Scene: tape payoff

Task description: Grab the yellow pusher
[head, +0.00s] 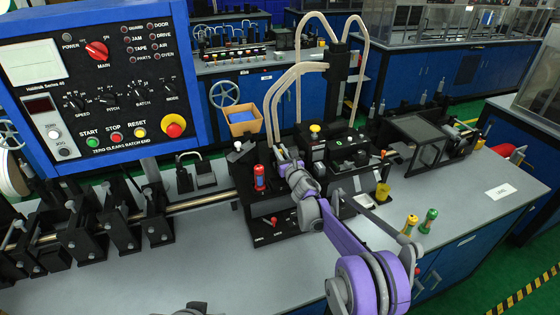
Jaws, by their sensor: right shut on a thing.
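My right gripper (283,157) reaches over the black bench unit (263,218) in the middle of the table. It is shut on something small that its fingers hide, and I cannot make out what. A red upright piece (259,178) stands just left of it, apart from the fingers as far as I can tell. A yellow upright handle (410,224) with a reddish top stands at the table's right side, beside a green one (429,219). The yellow handle looks most like the yellow pusher, and my right gripper is well away from it.
A blue-framed control panel (95,85) rises at the left. Black roller stands (115,225) line the table's left side. A yellow cup (382,193) stands behind my right arm. Hoses arch above the black machine (340,150). The table's front is mostly clear.

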